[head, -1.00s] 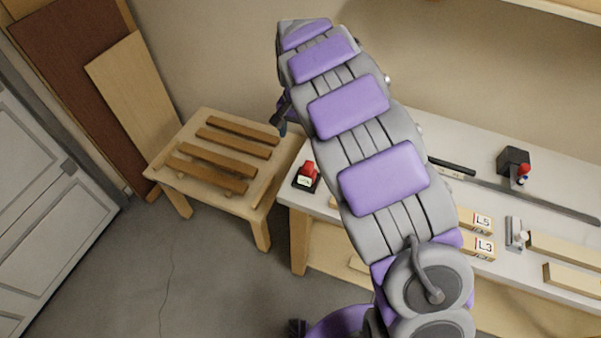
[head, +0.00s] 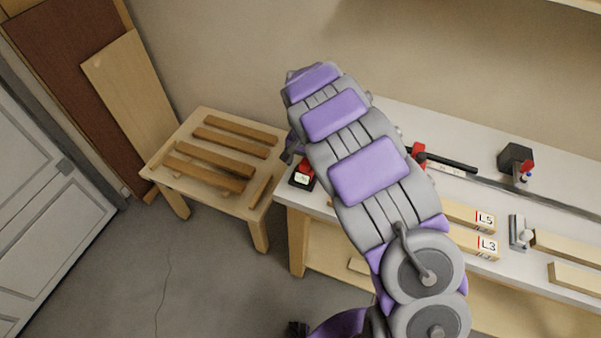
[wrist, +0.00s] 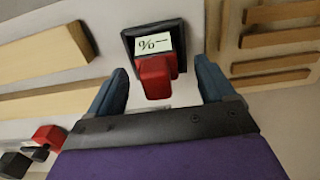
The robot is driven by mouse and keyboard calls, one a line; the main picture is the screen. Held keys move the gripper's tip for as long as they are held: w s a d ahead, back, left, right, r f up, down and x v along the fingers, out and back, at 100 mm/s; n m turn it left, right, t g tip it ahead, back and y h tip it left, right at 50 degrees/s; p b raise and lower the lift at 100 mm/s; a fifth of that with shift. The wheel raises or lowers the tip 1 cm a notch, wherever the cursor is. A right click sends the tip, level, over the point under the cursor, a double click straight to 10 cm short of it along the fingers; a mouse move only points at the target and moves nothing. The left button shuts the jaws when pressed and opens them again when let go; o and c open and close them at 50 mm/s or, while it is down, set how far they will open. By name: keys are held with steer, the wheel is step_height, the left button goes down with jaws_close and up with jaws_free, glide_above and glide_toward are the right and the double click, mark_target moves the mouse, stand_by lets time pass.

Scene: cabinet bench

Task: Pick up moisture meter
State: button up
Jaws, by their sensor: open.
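The moisture meter, a black block with a red part and a white label with a % sign, lies at the left end of the white bench in the head view (head: 302,176). It also shows at the top middle of the wrist view (wrist: 146,44), its red part toward me. My gripper (wrist: 162,72) is open, with one blue finger on each side of the red part in the picture. I cannot tell how far the fingertips are above it, and no contact shows. In the head view my gripper (head: 292,148) is partly hidden behind my arm, just above the meter.
The white bench (head: 400,122) holds wooden blocks marked L5 (head: 470,214) and L3 (head: 475,244), a red-and-black tool (head: 440,160) and a black box-shaped thing (head: 514,160). A slatted wooden stool (head: 215,155) stands left of the bench. Wooden strips lie near the meter.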

steer(key=shift+d+f, duration=0.85)
steer(key=shift+d, duration=0.2)
steer(key=shift+a+f, duration=0.1)
steer(key=shift+a, duration=1.15)
steer(key=shift+c, duration=1.2)
steer(key=shift+a, duration=0.25)
steer(key=shift+c, duration=1.5)
steer(key=shift+d, duration=1.1)
steer(key=c, duration=0.5)
steer(key=shift+c, duration=1)
steer(key=shift+a, duration=0.8)
steer(key=shift+d+r, duration=0.1)
steer(key=shift+r, duration=0.4)
steer(key=d+r, duration=0.1)
steer(key=r+p, duration=0.1)
steer(key=shift+s+d+r, duration=0.35)
steer(key=shift+r, duration=0.05)
steer(key=s+d+r+p, duration=0.1)
steer(key=s+d+p, duration=0.1)
steer(key=s+d, duration=0.6)
steer(key=s, duration=0.3)
steer(key=shift+s+d, duration=0.3)
steer(key=shift+d, duration=0.1)
